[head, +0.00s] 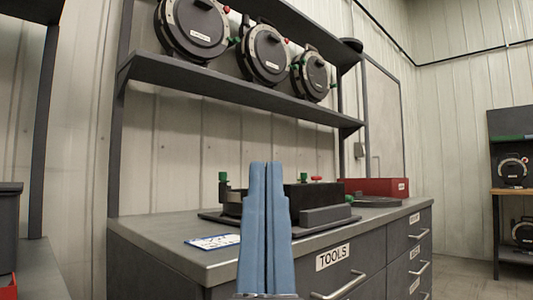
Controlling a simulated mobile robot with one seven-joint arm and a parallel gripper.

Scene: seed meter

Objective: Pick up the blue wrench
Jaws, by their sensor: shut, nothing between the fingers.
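My gripper (265,168) rises in the middle of the head view, with its two blue fingers pressed together and nothing between them. It is in front of the grey workbench (190,250) and hides part of the black fixture behind it. I see no blue wrench in this view. A drawer labelled TOOLS (333,257) is in the bench front, right of my gripper, and it is closed.
A black fixture (320,216) with green and red knobs sits on the bench top. A red bin (378,187) stands behind it at right. A blue-and-white card (213,241) lies at left. Floor shows at right.

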